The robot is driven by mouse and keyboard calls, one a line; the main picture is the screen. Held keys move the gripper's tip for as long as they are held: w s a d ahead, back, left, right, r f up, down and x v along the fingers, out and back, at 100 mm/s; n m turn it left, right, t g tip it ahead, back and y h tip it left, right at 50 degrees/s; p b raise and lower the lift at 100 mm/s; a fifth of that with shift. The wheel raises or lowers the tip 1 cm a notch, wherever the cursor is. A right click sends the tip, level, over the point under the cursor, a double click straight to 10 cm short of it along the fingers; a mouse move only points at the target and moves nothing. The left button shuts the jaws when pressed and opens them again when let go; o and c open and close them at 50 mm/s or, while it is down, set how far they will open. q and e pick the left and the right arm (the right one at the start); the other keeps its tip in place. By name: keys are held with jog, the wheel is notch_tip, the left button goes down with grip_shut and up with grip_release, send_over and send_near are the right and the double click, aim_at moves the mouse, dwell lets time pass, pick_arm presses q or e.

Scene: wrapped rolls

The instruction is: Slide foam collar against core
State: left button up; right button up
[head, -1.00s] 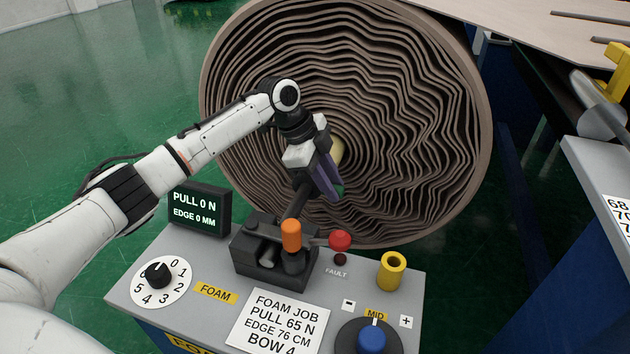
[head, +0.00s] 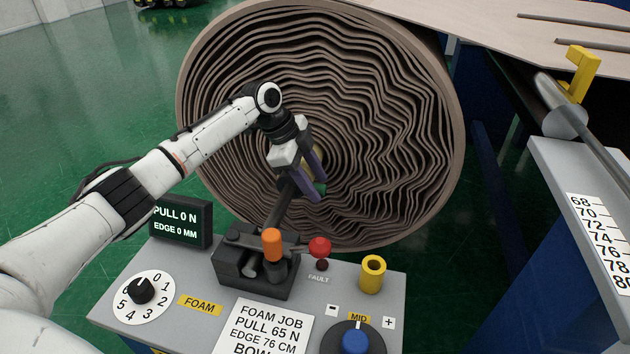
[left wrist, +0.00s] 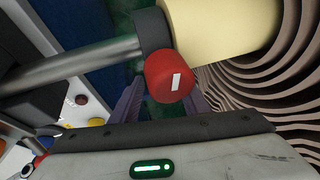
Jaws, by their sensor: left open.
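A big brown wound roll (head: 400,130) stands behind the console. A dark shaft (head: 278,208) runs from the console toward its centre. In the left wrist view a metal shaft (left wrist: 75,66) enters a dark ring (left wrist: 151,32), with a thick cream cylinder (left wrist: 215,25) beyond it. I cannot tell which of these is the foam collar and which the core. A red knob (left wrist: 168,76) with a white mark sits below the cylinder. My left gripper (head: 312,190) is open in front of the roll's centre, its purple fingers beside the knob in the wrist view (left wrist: 160,105); contact is unclear.
The grey console (head: 215,285) carries a dial (head: 142,290), an orange-topped lever (head: 272,245), a red button (head: 319,247), a yellow cup (head: 372,274) and a blue knob (head: 355,341). Its display (head: 180,222) reads PULL 0 N, EDGE 0 MM. A scale (head: 600,240) stands right.

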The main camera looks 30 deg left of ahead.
pick_arm(q)
jog(key=v, duration=1)
jog(key=shift+r, duration=0.15)
jog(key=shift+a, duration=0.1)
